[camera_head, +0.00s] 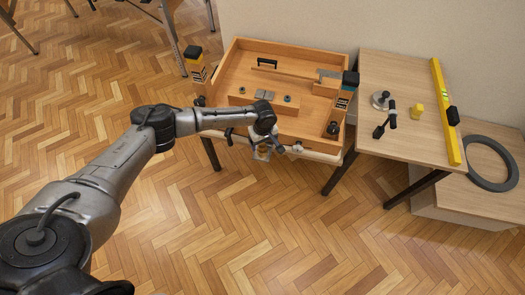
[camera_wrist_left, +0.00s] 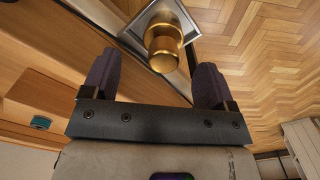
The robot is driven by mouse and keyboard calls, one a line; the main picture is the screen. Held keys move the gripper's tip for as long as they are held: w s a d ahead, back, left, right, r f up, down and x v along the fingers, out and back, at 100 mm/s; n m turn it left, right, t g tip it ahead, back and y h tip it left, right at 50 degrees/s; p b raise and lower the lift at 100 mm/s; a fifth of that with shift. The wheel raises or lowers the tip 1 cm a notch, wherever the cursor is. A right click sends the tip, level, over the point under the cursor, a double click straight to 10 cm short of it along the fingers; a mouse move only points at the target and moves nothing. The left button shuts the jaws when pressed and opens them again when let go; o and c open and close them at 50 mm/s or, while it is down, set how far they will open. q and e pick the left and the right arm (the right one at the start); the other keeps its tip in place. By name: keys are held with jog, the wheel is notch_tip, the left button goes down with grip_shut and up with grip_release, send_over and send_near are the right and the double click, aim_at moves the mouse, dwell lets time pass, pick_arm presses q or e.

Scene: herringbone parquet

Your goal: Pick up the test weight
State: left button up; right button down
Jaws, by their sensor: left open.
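The test weight appears to be the brass, knobbed cylinder (camera_wrist_left: 163,48) in the left wrist view. It sits on a square silver-edged plate (camera_wrist_left: 143,22) at the edge of the wooden bench. My left gripper (camera_wrist_left: 154,78) is open, its two dark fingers wide apart, with the weight between and just beyond the fingertips. No contact is visible. In the head view my left gripper (camera_head: 262,146) is at the front edge of the bench, above the small square plate (camera_head: 262,155); the weight is mostly hidden there. My right gripper is not in view.
The wooden tray-like bench (camera_head: 225,75) holds blocks and tools. A grey ring (camera_head: 473,160) lies farther right. The front floor is clear.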

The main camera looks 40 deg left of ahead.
aim_at(262, 145)
pick_arm(q)
jog(key=f+b, duration=0.2)
jog(key=f, duration=0.1)
jog(key=shift+s+f, duration=0.2)
jog(key=shift+f, duration=0.1)
jog(key=shift+d+f+b, duration=0.1)
jog(key=shift+f+b, duration=0.45)
jog(key=shift+f, duration=0.1)
jog(key=shift+c, duration=0.2)
jog(key=c, duration=1.3)
jog(key=shift+o, duration=0.2)
